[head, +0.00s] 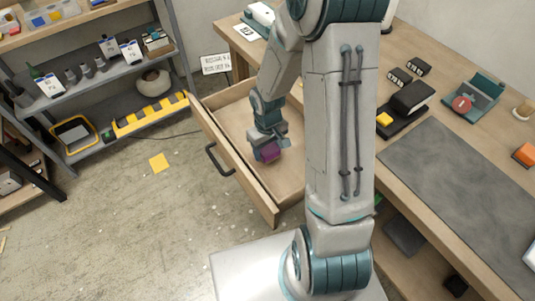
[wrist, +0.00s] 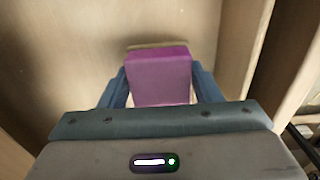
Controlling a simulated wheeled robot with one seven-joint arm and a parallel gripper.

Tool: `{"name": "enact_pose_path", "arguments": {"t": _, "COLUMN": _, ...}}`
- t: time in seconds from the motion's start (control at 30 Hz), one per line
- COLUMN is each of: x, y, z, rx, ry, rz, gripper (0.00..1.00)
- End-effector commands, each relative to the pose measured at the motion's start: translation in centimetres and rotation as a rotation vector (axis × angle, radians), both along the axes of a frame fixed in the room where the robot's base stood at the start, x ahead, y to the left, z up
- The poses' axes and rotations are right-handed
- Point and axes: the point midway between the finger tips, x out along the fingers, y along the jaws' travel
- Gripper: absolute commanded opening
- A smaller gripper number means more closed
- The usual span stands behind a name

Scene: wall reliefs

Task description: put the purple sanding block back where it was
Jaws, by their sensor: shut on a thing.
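The purple sanding block (head: 268,152) is between the fingers of my gripper (head: 267,148), inside or just over the open wooden drawer (head: 228,118) under the workbench. In the wrist view the block (wrist: 158,78) has a tan strip along its far edge, and the blue fingers of my gripper (wrist: 160,90) press on both its sides. The drawer's pale wooden floor and walls (wrist: 235,50) surround it there. I cannot tell whether the block touches the drawer floor. My arm hides part of the drawer on the right.
The workbench (head: 400,135) holds a grey mat (head: 465,170), a black tool with a yellow block (head: 405,105) and a teal stand (head: 474,97). A shelf unit (head: 110,75) stands at the left.

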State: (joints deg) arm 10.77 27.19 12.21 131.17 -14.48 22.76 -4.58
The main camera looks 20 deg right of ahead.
Motion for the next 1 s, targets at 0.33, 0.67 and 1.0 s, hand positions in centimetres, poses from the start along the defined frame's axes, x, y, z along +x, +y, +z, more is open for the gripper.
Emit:
{"name": "enact_pose_path", "arguments": {"t": 0.33, "x": 0.0, "y": 0.0, "z": -3.1, "rx": 0.0, "ry": 0.001, "rz": 0.0, "gripper": 0.36}}
{"name": "enact_pose_path", "arguments": {"t": 0.67, "x": 0.0, "y": 0.0, "z": -3.4, "rx": 0.0, "ry": 0.001, "rz": -0.001, "gripper": 0.72}}
{"name": "enact_pose_path", "arguments": {"t": 1.0, "x": 0.0, "y": 0.0, "z": -3.3, "rx": 0.0, "ry": 0.001, "rz": -0.001, "gripper": 0.79}}
